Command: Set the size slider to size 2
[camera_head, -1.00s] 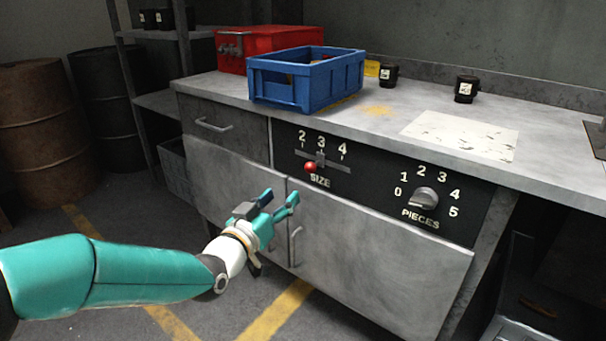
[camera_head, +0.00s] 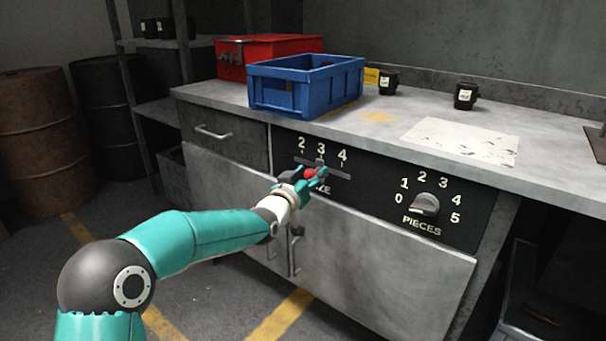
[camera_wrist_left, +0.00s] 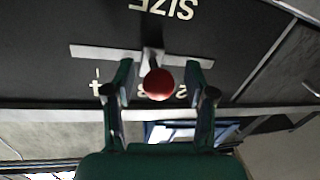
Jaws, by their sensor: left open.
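The size slider has a red ball knob (camera_head: 310,174) on a short grey lever, on a slotted plate (camera_head: 336,172) marked 2, 3 and 4. In the head view the knob stands under the 3. My left gripper (camera_head: 311,176) is open at the slider, with the knob between its fingers. The left wrist view shows the red knob (camera_wrist_left: 159,84) between the two spread fingertips (camera_wrist_left: 158,80), with a gap on each side. The word SIZE is partly hidden by the gripper in the head view. My right gripper is not in view.
The pieces dial (camera_head: 425,204) is to the right on the same black panel. A blue crate (camera_head: 306,92) and a red toolbox (camera_head: 236,68) stand on the worktop above. Cabinet doors with handles (camera_head: 296,254) lie below the panel.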

